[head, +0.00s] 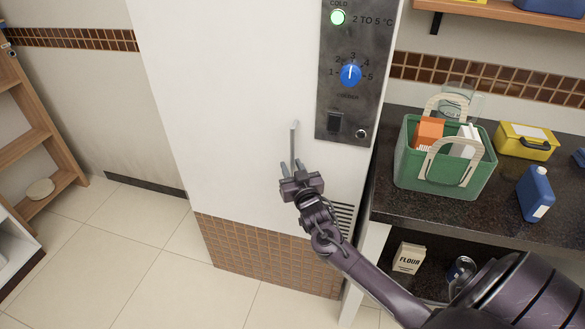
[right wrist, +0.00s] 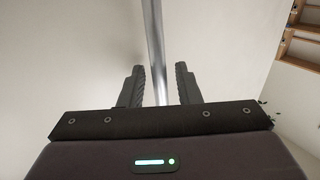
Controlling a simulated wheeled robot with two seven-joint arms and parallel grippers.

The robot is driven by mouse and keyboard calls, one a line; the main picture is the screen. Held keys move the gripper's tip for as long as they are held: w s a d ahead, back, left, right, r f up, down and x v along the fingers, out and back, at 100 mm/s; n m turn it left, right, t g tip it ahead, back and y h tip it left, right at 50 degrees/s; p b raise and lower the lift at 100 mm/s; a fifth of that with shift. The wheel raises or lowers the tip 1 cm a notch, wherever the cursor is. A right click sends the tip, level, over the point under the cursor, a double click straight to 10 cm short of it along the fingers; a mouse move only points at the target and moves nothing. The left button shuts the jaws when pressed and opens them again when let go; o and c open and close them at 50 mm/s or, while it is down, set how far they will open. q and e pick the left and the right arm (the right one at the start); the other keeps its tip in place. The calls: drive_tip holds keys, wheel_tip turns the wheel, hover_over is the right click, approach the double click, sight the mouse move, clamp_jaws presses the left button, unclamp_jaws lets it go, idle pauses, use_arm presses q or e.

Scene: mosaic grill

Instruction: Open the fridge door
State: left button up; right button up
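The fridge is a tall white cabinet (head: 240,100), and its door looks shut. A thin grey vertical handle (head: 294,140) stands out from its front; in the right wrist view it is a metal bar (right wrist: 155,40). My right gripper (head: 297,168) is at the handle's lower part. In the right wrist view the open fingers (right wrist: 159,82) stand one on each side of the bar, with gaps on both sides. The gripper hides the handle's lower end in the head view. My left gripper is not in view.
A control panel (head: 357,75) with a blue knob (head: 350,75) is right of the handle. A dark counter (head: 400,207) on the right holds a green basket (head: 440,178), a yellow box (head: 526,141) and a blue bottle (head: 535,192). Open tiled floor (head: 150,245) lies left, beside wooden shelves (head: 30,139).

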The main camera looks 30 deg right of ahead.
clamp_jaws()
drive_tip(key=shift+a, duration=0.1)
